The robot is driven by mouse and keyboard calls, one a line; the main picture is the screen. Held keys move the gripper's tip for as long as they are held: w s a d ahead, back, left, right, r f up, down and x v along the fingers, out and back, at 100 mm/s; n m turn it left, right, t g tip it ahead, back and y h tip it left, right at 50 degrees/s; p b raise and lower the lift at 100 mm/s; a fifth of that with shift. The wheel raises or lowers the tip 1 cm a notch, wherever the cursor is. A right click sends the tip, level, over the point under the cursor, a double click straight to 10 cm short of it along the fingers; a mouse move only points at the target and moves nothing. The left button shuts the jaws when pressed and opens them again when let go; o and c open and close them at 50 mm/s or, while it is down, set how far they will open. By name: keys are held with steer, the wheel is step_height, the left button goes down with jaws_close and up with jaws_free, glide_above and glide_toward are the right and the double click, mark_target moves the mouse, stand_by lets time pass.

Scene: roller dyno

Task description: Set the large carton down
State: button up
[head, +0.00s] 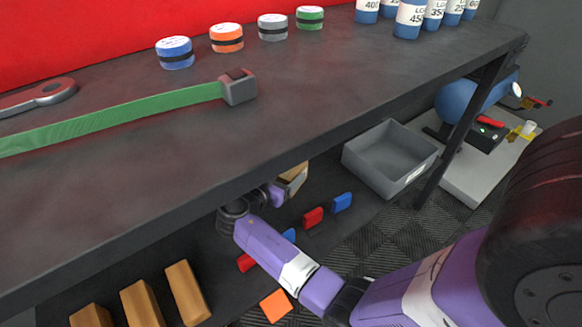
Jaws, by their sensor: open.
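My arm reaches under the bench top. My gripper (290,187) is open beside a tan carton (293,173) just below the bench's front edge. Only a small part of this carton shows; the bench top and my gripper hide the rest. I cannot tell whether the jaws touch it or whether it rests fully on the lower shelf (345,225). Several tan cartons stand at the lower left: one (187,291), another (142,303) and a partly cut-off one (92,316).
A grey bin (375,170) sits to the right on the lower shelf. A red block (313,216) and a blue block (342,202) lie near my gripper. An orange square (276,306) is lower down. The bench top (300,85) is overhead, with a leg (460,130) at right.

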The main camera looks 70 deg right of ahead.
steer(key=p+v, duration=0.2)
steer(key=v, duration=0.6)
stand_by(0.4)
